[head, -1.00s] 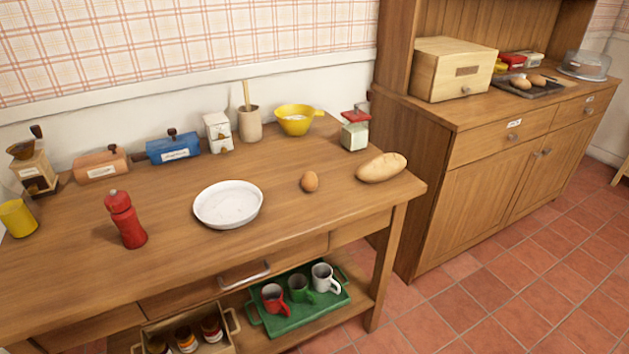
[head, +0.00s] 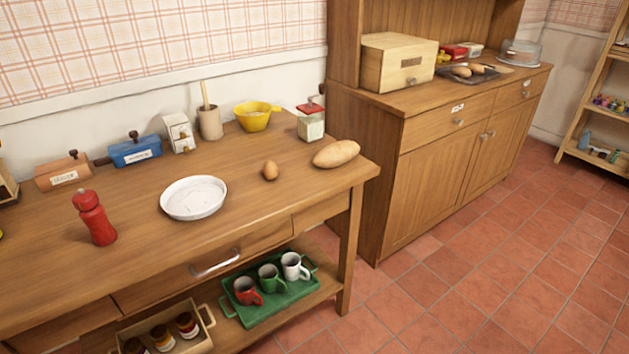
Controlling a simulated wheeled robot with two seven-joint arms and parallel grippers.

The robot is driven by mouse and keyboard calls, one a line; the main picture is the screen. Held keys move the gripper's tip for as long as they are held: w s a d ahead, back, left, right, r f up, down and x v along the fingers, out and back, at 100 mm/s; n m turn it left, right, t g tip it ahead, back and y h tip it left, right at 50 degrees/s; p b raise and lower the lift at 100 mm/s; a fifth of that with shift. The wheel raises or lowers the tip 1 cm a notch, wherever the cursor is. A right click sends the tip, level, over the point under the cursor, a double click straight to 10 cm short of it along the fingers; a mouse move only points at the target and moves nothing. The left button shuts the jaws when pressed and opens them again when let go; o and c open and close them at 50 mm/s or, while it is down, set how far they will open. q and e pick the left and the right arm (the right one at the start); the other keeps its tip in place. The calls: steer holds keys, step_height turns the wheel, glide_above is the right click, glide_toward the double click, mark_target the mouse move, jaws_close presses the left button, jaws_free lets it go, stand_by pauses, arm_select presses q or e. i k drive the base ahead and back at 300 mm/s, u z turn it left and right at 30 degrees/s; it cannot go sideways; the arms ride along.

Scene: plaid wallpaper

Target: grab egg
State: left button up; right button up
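A brown egg (head: 270,170) rests on the wooden table (head: 250,215), between a white round dish (head: 193,198) on its left and an oval bread loaf (head: 336,153) on its right. It touches neither of them. The egg is fully visible. Neither of my grippers shows in the head view.
A red pepper mill (head: 95,218) stands left of the dish. A green tray (head: 262,312) with mugs sits on the lower shelf. A wooden cabinet (head: 440,180) stands right; the tiled floor is clear.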

mark_target(270, 170)
steer(key=z, duration=3.6)
steer(key=i, duration=0.15)
steer(key=u, duration=2.65)
steer(key=i, duration=0.85)
steer(key=u, duration=0.65)
